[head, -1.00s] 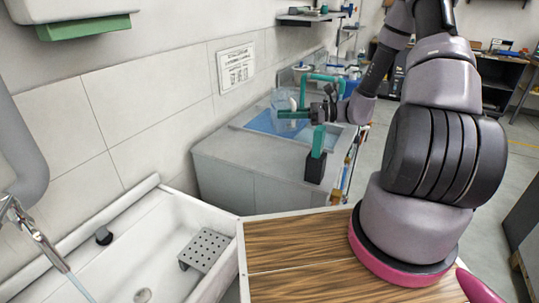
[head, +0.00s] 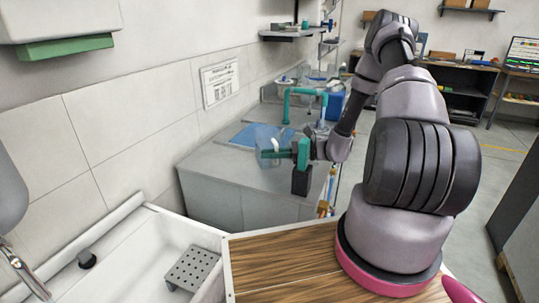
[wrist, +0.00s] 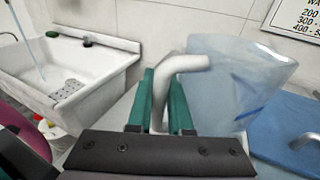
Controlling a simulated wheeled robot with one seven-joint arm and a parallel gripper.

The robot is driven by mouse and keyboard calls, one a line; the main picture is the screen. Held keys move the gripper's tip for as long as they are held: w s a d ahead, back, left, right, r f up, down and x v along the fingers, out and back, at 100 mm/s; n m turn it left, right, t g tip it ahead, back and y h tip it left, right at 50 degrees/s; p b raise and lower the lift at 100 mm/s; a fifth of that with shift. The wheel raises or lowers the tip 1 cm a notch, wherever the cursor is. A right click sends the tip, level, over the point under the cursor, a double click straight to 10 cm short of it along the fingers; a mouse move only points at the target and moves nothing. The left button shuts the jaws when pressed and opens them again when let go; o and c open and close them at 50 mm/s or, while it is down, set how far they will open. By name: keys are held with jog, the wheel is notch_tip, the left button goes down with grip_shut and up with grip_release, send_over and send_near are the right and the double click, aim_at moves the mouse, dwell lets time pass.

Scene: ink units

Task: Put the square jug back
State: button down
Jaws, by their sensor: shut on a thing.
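The square jug (head: 266,138) is clear and bluish with a pale handle. In the wrist view the jug (wrist: 228,85) is on the right, and its handle (wrist: 183,64) runs between the teal fingers. My gripper (head: 273,154) is shut on the handle, and it also shows in the wrist view (wrist: 163,95). The jug is over the grey counter (head: 225,168), beside the blue mat (head: 240,136). I cannot tell whether its base touches the counter.
A white sink (head: 120,255) with a perforated grey rack (head: 191,267) is at the left front. A teal tube frame (head: 288,104) stands behind the jug. A sign (head: 220,83) hangs on the wall.

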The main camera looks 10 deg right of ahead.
jog(key=shift+f, duration=0.1)
jog(key=c, duration=0.8)
grip_release()
jog(key=shift+c, duration=0.2)
jog(key=shift+d, duration=0.1)
jog(key=v, duration=1.2)
